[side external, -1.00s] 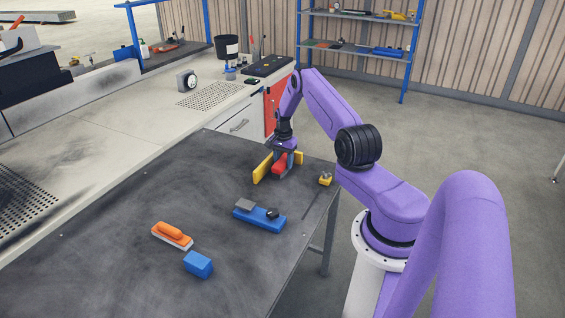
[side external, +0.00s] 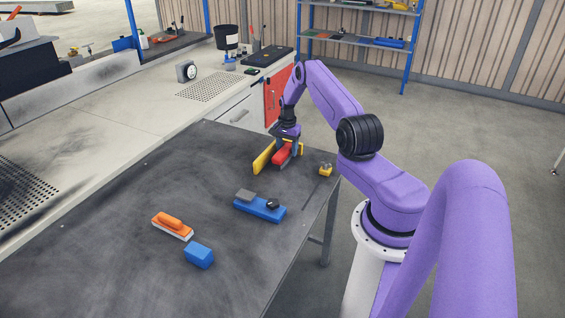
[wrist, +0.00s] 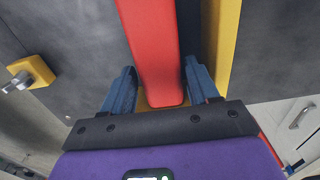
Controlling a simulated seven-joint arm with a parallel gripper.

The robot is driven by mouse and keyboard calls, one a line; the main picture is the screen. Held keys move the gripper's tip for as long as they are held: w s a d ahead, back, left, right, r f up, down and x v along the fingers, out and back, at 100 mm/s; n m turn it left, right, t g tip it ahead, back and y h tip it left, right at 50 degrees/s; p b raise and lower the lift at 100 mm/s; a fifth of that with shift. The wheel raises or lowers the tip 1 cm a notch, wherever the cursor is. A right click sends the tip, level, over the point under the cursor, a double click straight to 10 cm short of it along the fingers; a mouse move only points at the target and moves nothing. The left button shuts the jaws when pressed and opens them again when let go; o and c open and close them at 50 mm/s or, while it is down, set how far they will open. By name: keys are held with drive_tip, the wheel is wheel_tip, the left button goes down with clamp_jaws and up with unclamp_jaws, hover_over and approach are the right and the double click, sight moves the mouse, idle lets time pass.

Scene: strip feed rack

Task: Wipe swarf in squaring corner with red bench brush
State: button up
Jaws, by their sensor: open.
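The red bench brush (side external: 283,155) lies by the yellow squaring corner (side external: 263,158) at the table's far end. In the wrist view, its long red body (wrist: 150,45) runs from the top edge down to between my fingers. My gripper (wrist: 161,90) is open, with one blue finger on each side of the brush end. The left finger stands apart from the red; the right one is close, and contact is unclear. A yellow wall of the corner (wrist: 224,45) stands just right of the right finger. I cannot make out swarf; my gripper hides part of the corner.
A small yellow fixture (side external: 326,169) sits near the table's right edge. A blue block with grey and black parts (side external: 259,209), an orange-handled brush (side external: 172,226) and a blue block (side external: 199,255) lie nearer. The table's left part (side external: 110,230) is clear.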

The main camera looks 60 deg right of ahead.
sight(282, 152)
drive_tip(key=shift+a+r, duration=0.15)
drive_tip(key=shift+r, duration=0.15)
drive_tip(key=shift+c, duration=0.3)
drive_tip(key=c, duration=0.8)
drive_tip(key=shift+a, duration=0.15)
drive_tip(key=shift+a+f, duration=0.1)
drive_tip(key=shift+a, duration=1.6)
